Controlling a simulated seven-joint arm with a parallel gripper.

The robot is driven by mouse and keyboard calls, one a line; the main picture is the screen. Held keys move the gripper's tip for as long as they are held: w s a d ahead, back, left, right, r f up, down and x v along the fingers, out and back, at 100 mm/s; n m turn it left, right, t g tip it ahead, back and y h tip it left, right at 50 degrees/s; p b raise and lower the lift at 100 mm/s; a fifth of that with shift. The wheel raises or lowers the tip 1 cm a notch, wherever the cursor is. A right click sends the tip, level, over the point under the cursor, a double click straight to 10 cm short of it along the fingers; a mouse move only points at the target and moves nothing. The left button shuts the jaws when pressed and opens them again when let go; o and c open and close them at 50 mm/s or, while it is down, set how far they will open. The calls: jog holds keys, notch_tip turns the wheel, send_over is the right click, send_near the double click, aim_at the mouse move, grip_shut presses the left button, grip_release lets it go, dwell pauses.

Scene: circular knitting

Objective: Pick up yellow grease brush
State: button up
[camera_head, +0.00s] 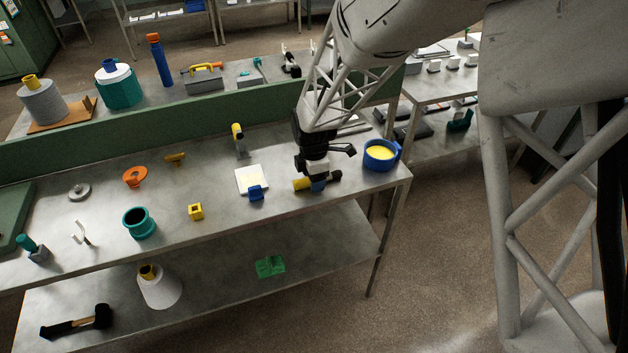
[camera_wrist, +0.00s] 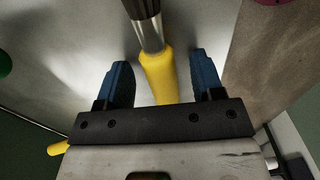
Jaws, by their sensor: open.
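The yellow grease brush (camera_head: 302,184) lies near the right front of the workbench. In the wrist view, its yellow handle (camera_wrist: 158,75) has a metal collar and a dark end toward the top of the picture. My gripper (camera_head: 318,184) is directly over the brush, with blue fingers open. The wrist view shows my gripper (camera_wrist: 160,70) with one finger on each side of the handle and visible gaps between them. Part of the handle is hidden behind the gripper body.
A blue cup with yellow contents (camera_head: 380,154) stands close to the right. A white pad (camera_head: 251,179) and a small blue object (camera_head: 257,193) lie to the left. A yellow-topped tool (camera_head: 238,138) stands behind. The bench's front edge (camera_head: 330,223) is near.

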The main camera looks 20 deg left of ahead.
jog(key=shift+c, duration=0.2)
jog(key=c, duration=1)
jog(key=shift+o, duration=0.2)
jog(key=shift+r, duration=0.1)
jog(key=shift+r, duration=0.7)
notch_tip(320, 180, up, 2)
jog(key=shift+r, duration=0.1)
jog(key=s+d+r, duration=0.1)
jog(key=s+d, duration=0.9)
jog(key=s, duration=0.2)
jog(key=shift+s+d, duration=0.15)
jog(key=shift+r, duration=0.1)
